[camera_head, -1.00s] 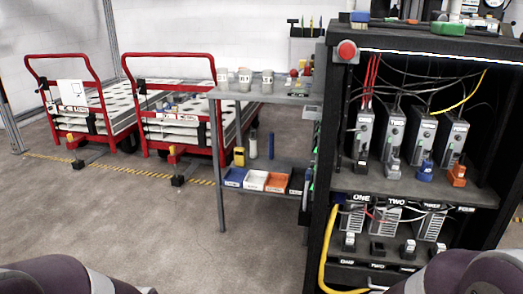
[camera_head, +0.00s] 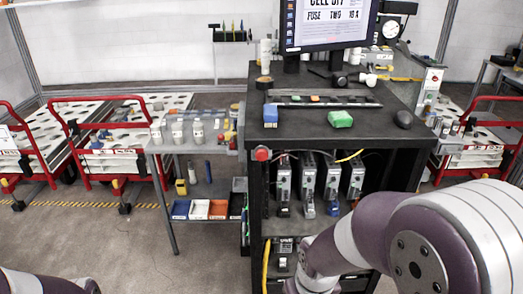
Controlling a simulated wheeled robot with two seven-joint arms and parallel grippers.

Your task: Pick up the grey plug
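The grey plug (camera_head: 309,210) is small in the head view. It sits on the shelf of the black cabinet, below the second grey unit (camera_head: 308,178) from the left. A black plug (camera_head: 283,211) is to its left and a blue plug (camera_head: 333,208) to its right. My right arm comes in from the right and bends down in front of the cabinet's lower part. Its gripper is out of the frame. My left arm shows only at the bottom left corner, and its gripper is also out of the frame.
The black cabinet top (camera_head: 330,145) carries a monitor (camera_head: 327,20), a green block (camera_head: 340,118), a blue block (camera_head: 270,114) and a mouse (camera_head: 404,119). A red button (camera_head: 262,154) is on its front left corner. A grey side table (camera_head: 190,140) with cups stands left.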

